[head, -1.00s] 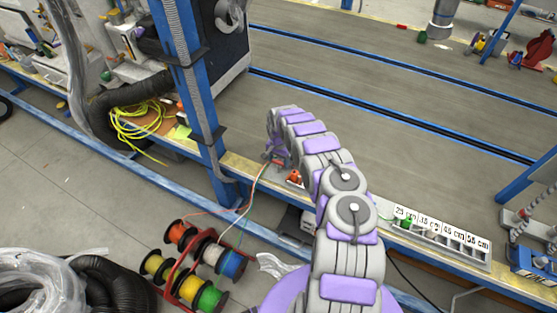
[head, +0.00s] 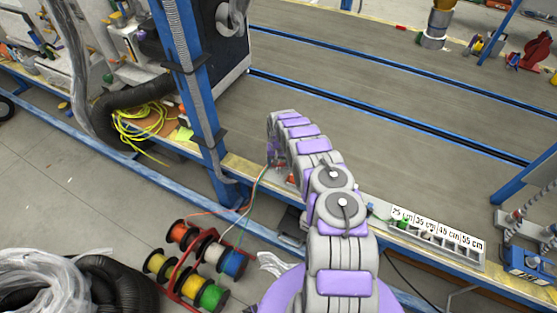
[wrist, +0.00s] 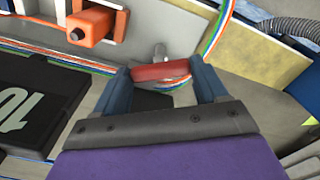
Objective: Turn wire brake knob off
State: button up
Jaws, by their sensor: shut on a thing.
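The wire brake knob seems to be the red bar-shaped handle (wrist: 160,72) in the wrist view. It lies crosswise between the two blue fingers of my gripper (wrist: 166,80), which is shut on it. A small grey metal tab stands just behind the handle. Coloured wires (wrist: 210,40) run behind and under it. In the head view my gripper (head: 276,166) is at the workbench edge, mostly hidden by my arm, and the knob cannot be made out clearly there.
An orange block (wrist: 90,24) on a bracket is at upper left in the wrist view, with a black numbered box (wrist: 35,100) below it. In the head view, a blue post (head: 195,90) stands left of my arm, wire spools (head: 205,265) are below, and a labelled tray (head: 440,240) is right.

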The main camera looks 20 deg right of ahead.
jog(key=n+p, duration=0.1)
jog(key=n, duration=0.5)
jog(key=shift+n, duration=0.3)
jog(key=n, duration=0.5)
jog(key=shift+p, duration=0.4)
jog(key=shift+n, duration=0.4)
jog(key=o, duration=1.1)
jog(key=shift+c, duration=0.2)
notch_tip(320, 180, up, 17)
jog(key=p, duration=0.3)
jog(key=shift+r, duration=0.1)
